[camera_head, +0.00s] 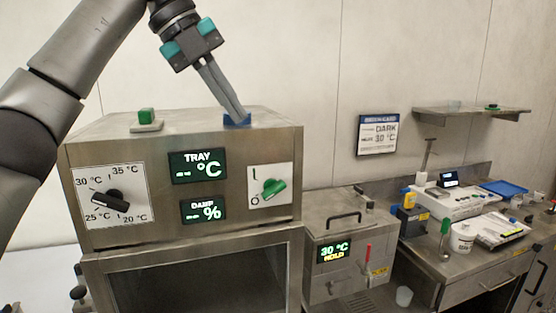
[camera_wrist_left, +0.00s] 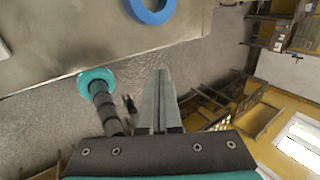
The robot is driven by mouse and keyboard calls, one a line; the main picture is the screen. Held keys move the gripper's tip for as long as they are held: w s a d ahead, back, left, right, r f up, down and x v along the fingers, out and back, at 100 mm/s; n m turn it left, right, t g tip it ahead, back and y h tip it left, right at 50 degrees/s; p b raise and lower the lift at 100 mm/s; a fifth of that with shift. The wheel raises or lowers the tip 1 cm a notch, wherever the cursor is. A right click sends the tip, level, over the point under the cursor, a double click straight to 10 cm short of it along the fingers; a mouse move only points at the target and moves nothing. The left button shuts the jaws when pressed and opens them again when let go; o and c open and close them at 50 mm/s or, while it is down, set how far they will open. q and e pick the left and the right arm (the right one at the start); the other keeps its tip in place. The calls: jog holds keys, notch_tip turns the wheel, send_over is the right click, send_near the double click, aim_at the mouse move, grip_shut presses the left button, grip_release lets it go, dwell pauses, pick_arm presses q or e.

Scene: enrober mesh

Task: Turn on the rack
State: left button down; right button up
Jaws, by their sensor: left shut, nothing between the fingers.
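The rack is a steel cabinet (camera_head: 235,238) with a dark opening below. Its front has a lit TRAY °C display (camera_head: 198,165), a lit DAMP % display (camera_head: 203,209), a black temperature dial (camera_head: 107,203) and a green rotary switch (camera_head: 272,188) on a white plate marked I and O. Which mark the switch points at is hard to tell. My left gripper (camera_head: 241,112) is shut and empty, fingers pointing down at the blue piece (camera_head: 237,121) on the cabinet top; contact is unclear. The left wrist view shows the closed fingers (camera_wrist_left: 160,75) and a blue ring (camera_wrist_left: 150,11). My right gripper is not in view.
A green block on a pale base (camera_head: 146,119) sits on the cabinet top at left. A smaller steel box (camera_head: 345,222) with a lit 30 °C HOLD display and red lever stands at right. A cluttered bench (camera_head: 470,262) lies beyond, under a wall shelf (camera_head: 480,113).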

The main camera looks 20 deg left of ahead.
pick_arm(q)
send_near(279, 184)
jog(key=x, duration=0.7)
jog(key=shift+b, duration=0.4)
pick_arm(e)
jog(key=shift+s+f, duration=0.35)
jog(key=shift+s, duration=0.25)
